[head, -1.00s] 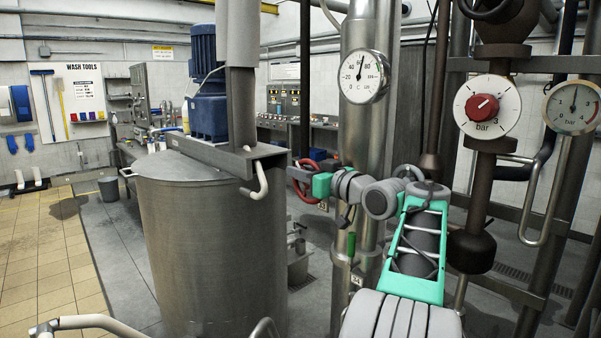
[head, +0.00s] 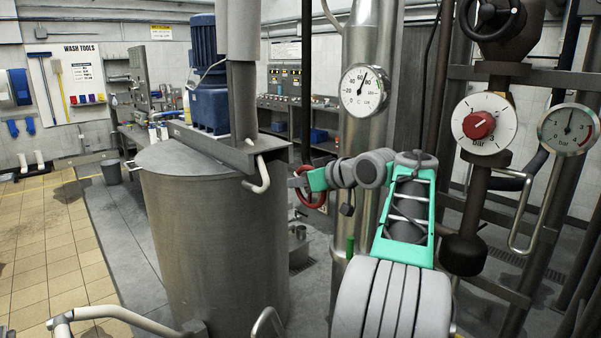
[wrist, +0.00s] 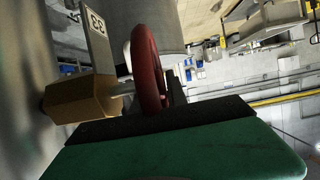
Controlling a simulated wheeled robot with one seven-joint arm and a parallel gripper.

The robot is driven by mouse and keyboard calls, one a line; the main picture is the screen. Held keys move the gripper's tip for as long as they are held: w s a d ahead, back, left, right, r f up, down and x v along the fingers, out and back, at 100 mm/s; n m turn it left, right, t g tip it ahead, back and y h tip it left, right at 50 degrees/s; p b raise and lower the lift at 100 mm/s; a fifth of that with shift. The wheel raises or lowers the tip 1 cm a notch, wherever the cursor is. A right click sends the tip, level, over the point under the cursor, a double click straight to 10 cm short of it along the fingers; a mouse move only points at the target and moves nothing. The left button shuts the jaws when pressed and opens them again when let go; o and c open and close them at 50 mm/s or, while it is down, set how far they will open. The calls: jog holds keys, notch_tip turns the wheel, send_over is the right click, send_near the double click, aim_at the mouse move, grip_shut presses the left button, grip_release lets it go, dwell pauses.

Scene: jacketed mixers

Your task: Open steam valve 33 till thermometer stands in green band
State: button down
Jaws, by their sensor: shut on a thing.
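The red handwheel (head: 311,197) of steam valve 33 shows at the left end of my arm in the head view. My gripper (head: 301,181) is shut on its rim. In the wrist view the red handwheel (wrist: 147,65) rises edge-on behind the dark pad of my gripper (wrist: 160,122). A tag reading 33 (wrist: 97,22) stands beside the brass valve body (wrist: 80,98). The round thermometer (head: 364,91) is on the steel column above. Its needle points up and slightly right, near 60. I cannot make out a green band.
A large steel vessel (head: 215,235) with a blue motor (head: 208,90) stands left of the column. To the right are a red-knobbed bar dial (head: 484,125), a pressure gauge (head: 568,130) and a dark handwheel (head: 491,15). The tiled floor (head: 45,255) at left is clear.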

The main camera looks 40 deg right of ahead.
jog(key=c, duration=1.3)
grip_release()
jog(key=v, duration=0.8)
jog(key=shift+b, duration=0.35)
jog(key=shift+w, duration=0.1)
